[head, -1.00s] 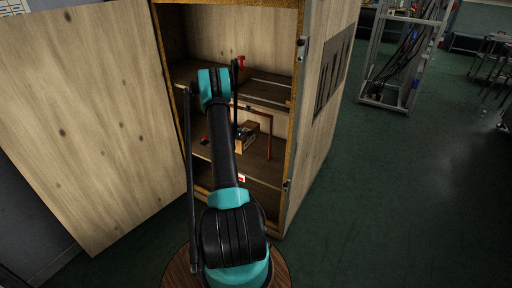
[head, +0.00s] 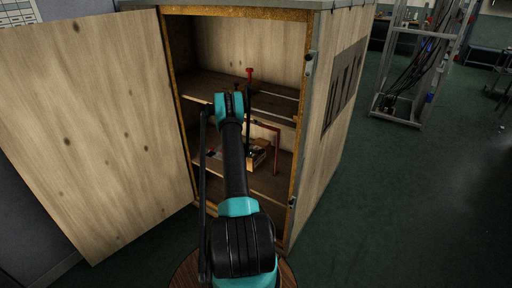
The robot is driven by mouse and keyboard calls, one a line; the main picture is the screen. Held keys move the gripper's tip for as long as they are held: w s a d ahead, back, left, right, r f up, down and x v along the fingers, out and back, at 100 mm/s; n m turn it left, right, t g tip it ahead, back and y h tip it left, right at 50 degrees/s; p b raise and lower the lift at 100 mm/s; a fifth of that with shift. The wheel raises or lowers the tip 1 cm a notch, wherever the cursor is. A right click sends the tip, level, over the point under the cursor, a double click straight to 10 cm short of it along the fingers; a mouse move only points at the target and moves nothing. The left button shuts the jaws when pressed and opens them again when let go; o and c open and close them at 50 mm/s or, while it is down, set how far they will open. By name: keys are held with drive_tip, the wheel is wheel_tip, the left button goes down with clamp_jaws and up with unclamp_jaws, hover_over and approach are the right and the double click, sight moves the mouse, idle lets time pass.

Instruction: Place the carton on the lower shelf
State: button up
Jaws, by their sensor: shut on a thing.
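A small brown carton (head: 258,158) is inside the open wooden cabinet, at the level of the lower shelf (head: 268,184). My gripper (head: 250,150) is mostly hidden behind my own arm. What shows of it is dark and small at the carton, and it is shut on the carton. I cannot tell whether the carton's underside touches the shelf.
The upper shelf (head: 275,104) crosses the cabinet above the carton, with a red-topped item (head: 250,74) on it. A thin red bracket (head: 277,150) stands just right of the carton. The cabinet door (head: 95,140) is open to the left.

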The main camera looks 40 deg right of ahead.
drive_tip(key=shift+f, duration=1.85)
drive_tip(key=o, duration=1.9)
drive_tip(key=shift+f, duration=0.1)
drive_tip(key=shift+a, duration=0.1)
